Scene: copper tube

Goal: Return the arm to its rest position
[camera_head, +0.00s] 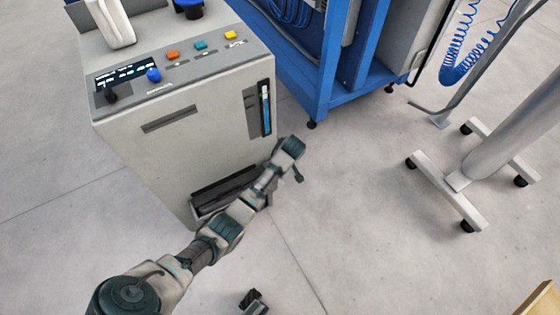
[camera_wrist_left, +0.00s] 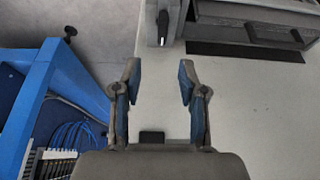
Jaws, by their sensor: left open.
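My left arm (camera_head: 222,230) comes in from the lower left of the head view and stretches across in front of the grey machine (camera_head: 140,165). My left gripper (camera_head: 298,175) is at its far end, beside the machine's lower right corner; the fingers are small and partly hidden there. In the left wrist view my left gripper (camera_wrist_left: 159,74) is open, with two fingers apart and nothing between them. The machine's pale side (camera_wrist_left: 240,100) is behind the fingers. I cannot make out a copper tube.
A blue frame (camera_head: 322,95) stands behind the machine, and also at left in the wrist view (camera_wrist_left: 45,90). A wheeled stand (camera_head: 455,180) is at right. A wooden edge (camera_head: 540,300) is at lower right. Grey floor (camera_head: 370,240) between is clear. A small dark part (camera_head: 253,302) is unclear.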

